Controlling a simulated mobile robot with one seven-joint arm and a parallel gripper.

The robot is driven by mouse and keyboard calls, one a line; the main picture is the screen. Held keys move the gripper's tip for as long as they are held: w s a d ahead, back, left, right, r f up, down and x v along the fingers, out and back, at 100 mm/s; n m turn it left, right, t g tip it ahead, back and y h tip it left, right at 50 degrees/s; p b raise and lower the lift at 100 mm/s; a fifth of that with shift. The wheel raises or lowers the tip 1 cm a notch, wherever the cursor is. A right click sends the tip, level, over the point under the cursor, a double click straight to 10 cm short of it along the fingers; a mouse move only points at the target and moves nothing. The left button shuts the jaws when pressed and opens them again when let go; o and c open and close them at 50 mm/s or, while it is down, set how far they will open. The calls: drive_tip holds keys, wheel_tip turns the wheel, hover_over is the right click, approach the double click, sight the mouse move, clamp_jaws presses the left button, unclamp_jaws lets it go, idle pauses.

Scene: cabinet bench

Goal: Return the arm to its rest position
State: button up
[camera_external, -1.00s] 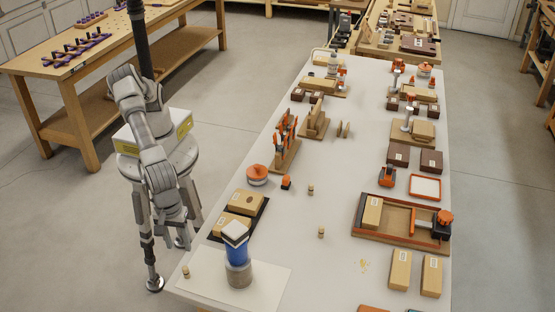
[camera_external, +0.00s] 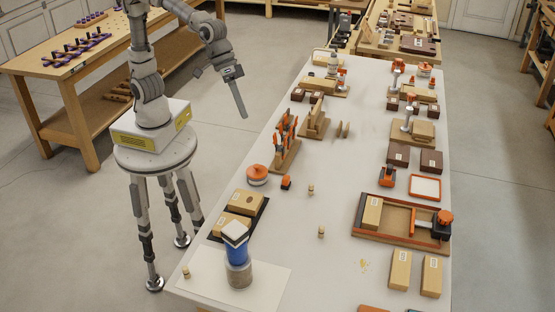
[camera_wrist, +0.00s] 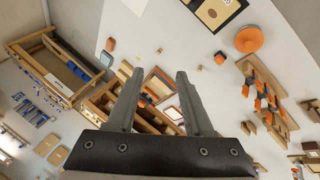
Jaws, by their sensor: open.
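My gripper (camera_external: 240,103) is raised in the air to the left of the long white bench (camera_external: 330,265), its fingers pointing down. In the wrist view, my gripper (camera_wrist: 157,90) shows two dark fingers apart, with nothing held between them. My arm is folded up above its round base, clear of the bench top.
On the bench, a blue-and-grey cylinder with a white top (camera_external: 237,255) stands on a pale board at the near left. Clamps, wooden blocks and an orange disc (camera_external: 257,175) stand farther back. A wooden workbench (camera_external: 60,60) is behind my arm. Floor beside the base is clear.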

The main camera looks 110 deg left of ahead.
drive_tip(key=s+a+r+m+t+y+p, duration=0.1)
drive_tip(key=s+a+r+m, duration=0.1)
drive_tip(key=s+a, duration=0.15)
drive_tip(key=s+a+r+m+t, duration=0.1)
drive_tip(key=s+a+r+m, duration=0.15)
drive_tip(key=a, duration=0.25)
drive_tip(key=s+a+f+m+y, duration=0.1)
drive_tip(key=s+a+f, duration=0.1)
drive_tip(key=s, duration=0.5)
drive_tip(key=s+a+f+g, duration=0.1)
drive_tip(key=s+a+f, duration=0.2)
drive_tip(key=s+a, duration=0.2)
drive_tip(key=s, duration=0.3)
drive_tip(key=shift+s+m+g+y, duration=0.25)
drive_tip(key=shift+m+g+y, duration=0.05)
drive_tip(key=shift+m+y, duration=0.1)
drive_tip(key=shift+a, duration=0.1)
